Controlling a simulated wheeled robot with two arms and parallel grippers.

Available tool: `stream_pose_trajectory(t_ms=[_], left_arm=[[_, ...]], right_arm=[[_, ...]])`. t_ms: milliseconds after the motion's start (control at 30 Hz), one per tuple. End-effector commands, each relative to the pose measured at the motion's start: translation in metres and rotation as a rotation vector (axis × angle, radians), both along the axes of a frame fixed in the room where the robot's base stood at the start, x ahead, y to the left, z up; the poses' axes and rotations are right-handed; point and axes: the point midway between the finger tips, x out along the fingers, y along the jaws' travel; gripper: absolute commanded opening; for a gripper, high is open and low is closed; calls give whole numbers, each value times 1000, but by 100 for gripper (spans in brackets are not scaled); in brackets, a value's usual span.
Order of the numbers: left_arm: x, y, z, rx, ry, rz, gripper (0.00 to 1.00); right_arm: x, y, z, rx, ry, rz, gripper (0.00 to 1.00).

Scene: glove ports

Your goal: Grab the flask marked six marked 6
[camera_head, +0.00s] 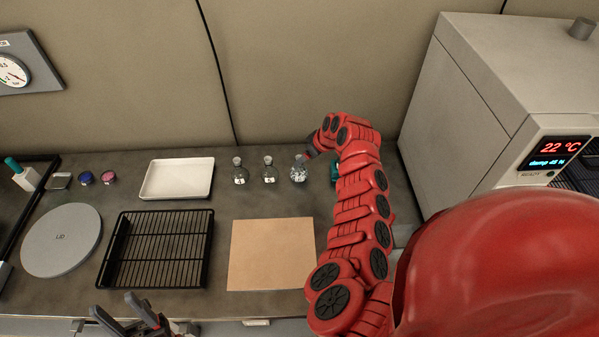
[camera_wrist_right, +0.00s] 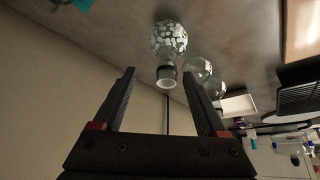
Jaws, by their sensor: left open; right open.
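Three small glass flasks stand in a row on the bench: a left one (camera_head: 239,174), a middle one (camera_head: 269,173) and a right one (camera_head: 298,173) with whitish patchy contents. The left and middle flasks bear small white labels, too small to read surely. My right gripper (camera_head: 307,159) is at the right flask's upper right. In the right wrist view my right gripper (camera_wrist_right: 158,74) is open, with the patchy flask (camera_wrist_right: 168,38) ahead and its neck appearing between the fingertips; contact cannot be told. My left gripper (camera_head: 125,310) is open and empty at the bench's front edge.
A teal item (camera_head: 334,170) is partly hidden behind my right arm. A white tray (camera_head: 177,179), black wire rack (camera_head: 157,250), tan board (camera_head: 271,254) and grey disc (camera_head: 62,240) lie leftward. A boxy device with a display (camera_head: 556,153) stands right.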

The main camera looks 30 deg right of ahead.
Motion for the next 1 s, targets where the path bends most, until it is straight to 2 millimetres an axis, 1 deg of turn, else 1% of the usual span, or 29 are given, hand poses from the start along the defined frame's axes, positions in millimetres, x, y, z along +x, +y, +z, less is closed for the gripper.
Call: stream_pose_trajectory(t_ms=[100,233,367,500,600,700,1000], left_arm=[[0,0,-2,0,0,0,50],[0,0,-1,0,0,0,50],[0,0,7,0,0,0,50],[0,0,16,0,0,0,50],[0,0,14,0,0,0,50],[0,0,14,0,0,0,50],[0,0,14,0,0,0,50]], right_arm=[[3,4,-9,5,5,1,74],[4,5,-12,2,7,5,74],[10,9,-16,8,6,0,74],[20,18,-30,10,6,1,74],[25,18,-44,9,6,-3,74],[29,20,-51,6,7,1,74],[31,21,-54,2,6,4,74]])
